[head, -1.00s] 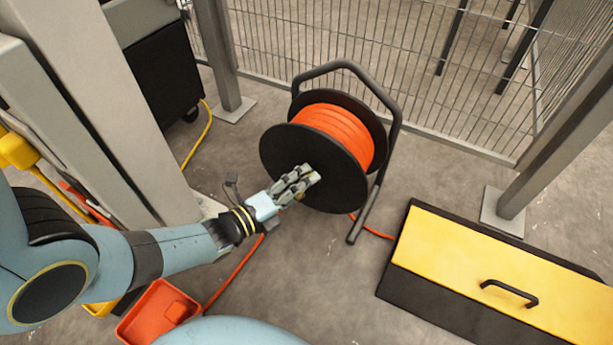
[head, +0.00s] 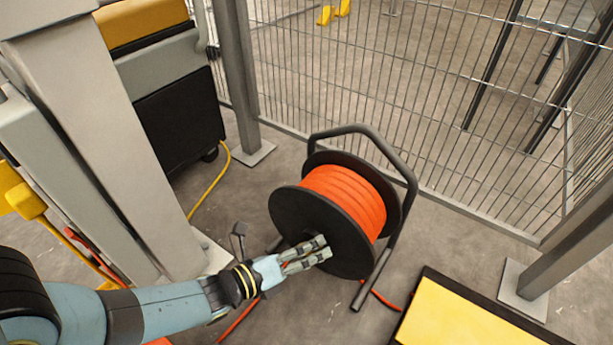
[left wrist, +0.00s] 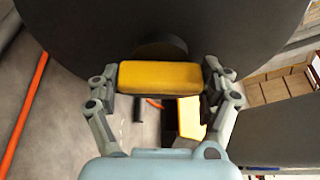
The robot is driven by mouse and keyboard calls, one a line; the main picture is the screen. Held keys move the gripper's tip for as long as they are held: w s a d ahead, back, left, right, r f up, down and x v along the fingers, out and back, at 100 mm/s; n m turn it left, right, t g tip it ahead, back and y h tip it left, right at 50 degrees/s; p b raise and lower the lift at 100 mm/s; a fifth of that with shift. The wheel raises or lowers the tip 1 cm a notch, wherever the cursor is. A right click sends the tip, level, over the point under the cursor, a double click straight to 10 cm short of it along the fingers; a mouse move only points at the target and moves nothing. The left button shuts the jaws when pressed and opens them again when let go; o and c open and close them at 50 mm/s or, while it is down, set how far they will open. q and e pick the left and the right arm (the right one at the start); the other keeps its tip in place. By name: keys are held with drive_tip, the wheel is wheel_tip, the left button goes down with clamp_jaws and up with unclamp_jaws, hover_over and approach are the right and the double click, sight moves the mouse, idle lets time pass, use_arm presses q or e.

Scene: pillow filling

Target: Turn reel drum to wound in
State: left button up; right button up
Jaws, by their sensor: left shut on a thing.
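The reel drum (head: 338,200) is wound with orange cable between two black discs and stands in a black tube frame (head: 408,177) on the floor. My left gripper (head: 322,248) is at the lower part of the drum's near disc. In the left wrist view, the gripper (left wrist: 160,85) is shut on a yellow crank handle (left wrist: 160,76), one finger at each end. The black disc (left wrist: 90,35) fills the top of that view behind the handle. In the head view the fingers hide the handle. My right gripper is not in view.
A wire mesh fence (head: 360,80) stands behind the reel. A grey post (head: 236,75) and a dark cabinet (head: 180,115) are to the left. A yellow-topped box (head: 450,315) lies at lower right. Orange cable (head: 385,300) runs along the floor.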

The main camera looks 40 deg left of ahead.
use_arm(q)
drive_tip(key=shift+s, duration=0.1)
idle(0.3)
drive_tip(key=o, duration=1.6)
drive_tip(key=v, duration=1.2)
